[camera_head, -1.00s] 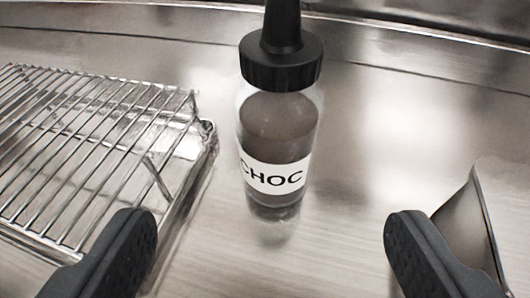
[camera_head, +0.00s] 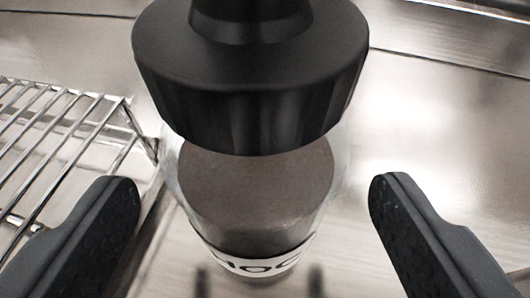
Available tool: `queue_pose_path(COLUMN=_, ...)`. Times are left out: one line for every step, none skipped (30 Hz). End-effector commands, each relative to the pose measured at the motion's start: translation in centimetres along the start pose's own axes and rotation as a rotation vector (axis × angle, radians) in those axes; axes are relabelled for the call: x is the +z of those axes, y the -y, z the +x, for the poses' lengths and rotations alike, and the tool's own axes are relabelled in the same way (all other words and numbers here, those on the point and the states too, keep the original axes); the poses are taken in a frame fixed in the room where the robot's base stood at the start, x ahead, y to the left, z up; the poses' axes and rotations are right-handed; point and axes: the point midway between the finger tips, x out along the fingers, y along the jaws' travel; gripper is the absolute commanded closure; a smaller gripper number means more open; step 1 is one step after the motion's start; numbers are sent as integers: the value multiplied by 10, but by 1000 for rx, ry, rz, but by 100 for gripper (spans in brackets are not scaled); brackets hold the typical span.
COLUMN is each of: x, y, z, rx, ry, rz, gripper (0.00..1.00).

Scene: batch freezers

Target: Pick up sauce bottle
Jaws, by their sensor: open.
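The sauce bottle (camera_head: 255,190) stands upright in the middle of the view. It is clear, with brown sauce inside, a black ribbed cap and a white label whose lettering is partly cut off by the curve of the bottle. My gripper (camera_head: 255,195) is open, with one dark finger at the lower left and the other at the lower right. The bottle is between the fingers in the picture, with a gap on each side. Neither finger appears to touch it. The bottle's nozzle tip is out of view above.
A wire rack (camera_head: 60,140) lies on the left, close behind the left finger. The metal counter (camera_head: 440,150) is bare on the right. A seam and raised edge run along the back.

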Motion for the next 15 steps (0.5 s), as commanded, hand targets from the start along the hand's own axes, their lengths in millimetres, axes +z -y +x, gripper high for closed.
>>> queue_pose_path(x=1, y=-1, z=7, rx=-1, ry=1, rz=-1, gripper=24)
queue_pose_path(x=2, y=-1, z=10, rx=-1, ry=1, rz=-1, gripper=24)
queue_pose_path(x=2, y=-1, z=15, rx=-1, ry=3, rz=-1, gripper=24)
queue_pose_path(x=3, y=-1, z=19, rx=-2, ry=4, rz=0, gripper=24)
queue_pose_path(x=3, y=-1, z=22, rx=-2, ry=5, rz=0, gripper=24)
queue_pose_path(x=3, y=-1, z=25, rx=-2, ry=4, rz=0, gripper=24)
queue_pose_path(x=3, y=-1, z=27, rx=-1, ry=4, rz=0, gripper=24)
queue_pose_path(x=2, y=-1, z=29, rx=-1, ry=3, rz=0, gripper=24)
queue_pose_path(x=2, y=-1, z=30, rx=-1, ry=2, rz=0, gripper=24)
queue_pose_path(x=2, y=-1, z=30, rx=-1, ry=2, rz=0, gripper=24)
queue_pose_path(x=2, y=-1, z=30, rx=-1, ry=2, rz=0, gripper=24)
queue_pose_path(x=2, y=-1, z=30, rx=-1, ry=2, rz=0, gripper=24)
queue_pose_path(x=2, y=-1, z=30, rx=-1, ry=2, rz=0, gripper=24)
queue_pose_path(x=2, y=-1, z=30, rx=-1, ry=2, rz=0, gripper=24)
queue_pose_path(x=2, y=0, z=30, rx=-1, ry=2, rz=0, gripper=24)
